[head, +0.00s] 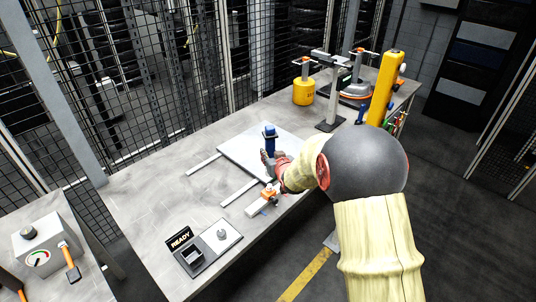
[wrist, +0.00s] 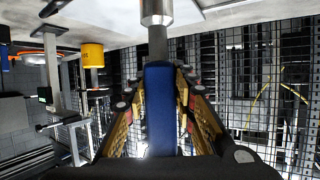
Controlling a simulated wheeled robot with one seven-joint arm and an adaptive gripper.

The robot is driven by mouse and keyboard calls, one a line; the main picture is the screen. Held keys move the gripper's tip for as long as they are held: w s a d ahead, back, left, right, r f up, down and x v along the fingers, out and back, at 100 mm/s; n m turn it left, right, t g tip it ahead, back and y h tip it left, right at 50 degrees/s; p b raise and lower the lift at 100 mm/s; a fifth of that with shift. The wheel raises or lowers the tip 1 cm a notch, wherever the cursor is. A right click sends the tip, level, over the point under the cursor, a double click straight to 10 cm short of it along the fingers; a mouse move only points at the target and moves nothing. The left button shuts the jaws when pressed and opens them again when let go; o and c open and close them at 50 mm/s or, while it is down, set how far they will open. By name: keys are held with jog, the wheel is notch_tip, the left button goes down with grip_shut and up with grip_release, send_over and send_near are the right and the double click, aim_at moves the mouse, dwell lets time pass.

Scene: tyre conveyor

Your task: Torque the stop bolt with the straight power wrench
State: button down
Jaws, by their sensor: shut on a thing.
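The straight power wrench (head: 270,142) is a blue upright tool above the pale plate (head: 232,150) on the workbench. My gripper (head: 270,162) is shut around its body. In the wrist view the wrench's blue body (wrist: 160,110) stands between the two fingers of my gripper (wrist: 160,100). Its dark neck and silver socket (wrist: 157,12) point toward the pale surface at the top edge. The stop bolt cannot be made out in either view, and I cannot tell whether the socket touches anything.
An orange-and-grey clamp-like part (head: 264,200) lies near the bench's front edge. A yellow canister (head: 303,91), a grey stand (head: 329,100) and a yellow post (head: 384,88) are at the right.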

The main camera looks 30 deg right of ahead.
jog(key=shift+w+r, duration=0.1)
jog(key=shift+r, duration=0.15)
jog(key=shift+f+b, duration=2.6)
jog(key=shift+f, duration=0.45)
